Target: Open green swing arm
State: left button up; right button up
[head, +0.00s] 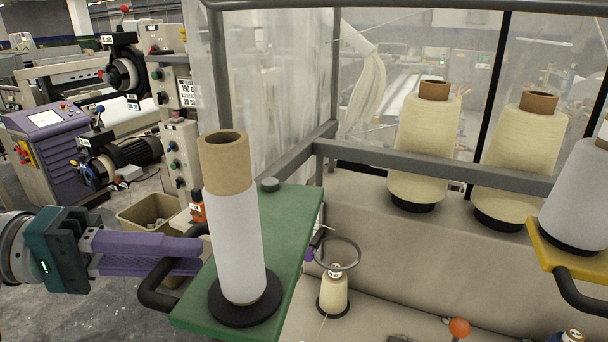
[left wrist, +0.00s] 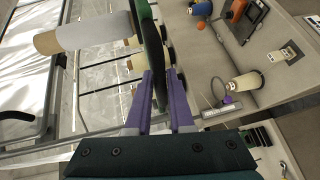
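The green swing arm (head: 284,228) is a flat green plate that carries a white yarn cone (head: 236,240) with a brown tube top, upright on a black disc. A black looped handle (head: 155,289) sticks out from its near left side. My left gripper (head: 200,254), with purple fingers, reaches in from the left to this handle. In the left wrist view the handle (left wrist: 158,60) passes between the two fingers (left wrist: 160,82); whether both fingers press on it is not clear. The fingertips are partly hidden behind the handle and cone in the head view. My right gripper is not in view.
A grey frame rail (head: 430,168) runs behind the plate, with cream cones (head: 425,140) beyond it. A yellow arm (head: 570,257) with a white cone stands at right. A small cone (head: 333,293) sits under a ring guide. A bin (head: 150,215) and machines are at left.

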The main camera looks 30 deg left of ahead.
pick_arm(q)
jog(key=o, duration=0.4)
jog(key=v, duration=1)
